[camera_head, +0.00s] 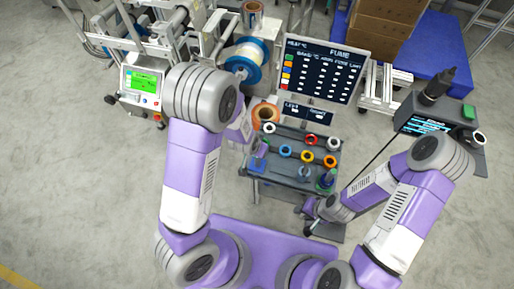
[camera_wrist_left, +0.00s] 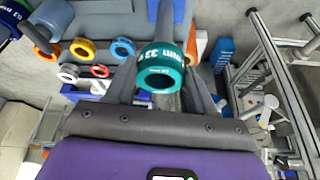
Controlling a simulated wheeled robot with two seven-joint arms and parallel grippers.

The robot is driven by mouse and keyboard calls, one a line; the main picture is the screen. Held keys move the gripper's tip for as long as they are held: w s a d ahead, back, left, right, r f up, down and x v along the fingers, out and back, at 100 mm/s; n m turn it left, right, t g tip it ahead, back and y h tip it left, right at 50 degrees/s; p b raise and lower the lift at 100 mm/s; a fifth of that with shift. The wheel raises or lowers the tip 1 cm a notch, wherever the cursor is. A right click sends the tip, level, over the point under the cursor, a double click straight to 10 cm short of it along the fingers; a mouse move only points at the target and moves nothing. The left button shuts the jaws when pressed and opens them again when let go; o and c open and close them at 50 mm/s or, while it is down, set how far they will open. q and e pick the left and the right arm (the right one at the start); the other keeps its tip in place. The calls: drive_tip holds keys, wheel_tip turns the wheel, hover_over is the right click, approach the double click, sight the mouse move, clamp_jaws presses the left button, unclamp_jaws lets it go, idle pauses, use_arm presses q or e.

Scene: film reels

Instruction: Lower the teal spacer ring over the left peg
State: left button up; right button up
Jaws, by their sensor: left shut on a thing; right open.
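The teal spacer ring (camera_wrist_left: 161,72), with white lettering on its side, is held between the fingers of my left gripper (camera_wrist_left: 162,82) in the left wrist view. A grey-blue post (camera_wrist_left: 166,12) rises behind the ring in that view; I cannot tell whether the ring is around it or in front of it. In the head view my left arm hides most of the left gripper, and I cannot make out the teal ring there. My right gripper (camera_head: 310,218) is low in front of the rack's right side, open and apart from the rings.
A dark rack (camera_head: 247,168) holds several coloured rings, including blue (camera_head: 284,151), red (camera_head: 286,134) and orange (camera_head: 307,156) ones. A display board (camera_head: 325,68) stands behind it. A winding machine (camera_head: 142,85) is at back left, and a blue pallet (camera_head: 425,65) at back right.

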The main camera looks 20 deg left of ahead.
use_arm(q)
drive_tip(key=shift+f, duration=0.15)
drive_tip(key=shift+f+b, duration=0.85)
drive_tip(key=shift+f, duration=0.15)
drive_tip(key=shift+f+b, duration=1.25)
drive_tip(key=shift+f, duration=0.1)
drive_tip(key=o, duration=1.2)
drive_tip(key=shift+r, duration=0.1)
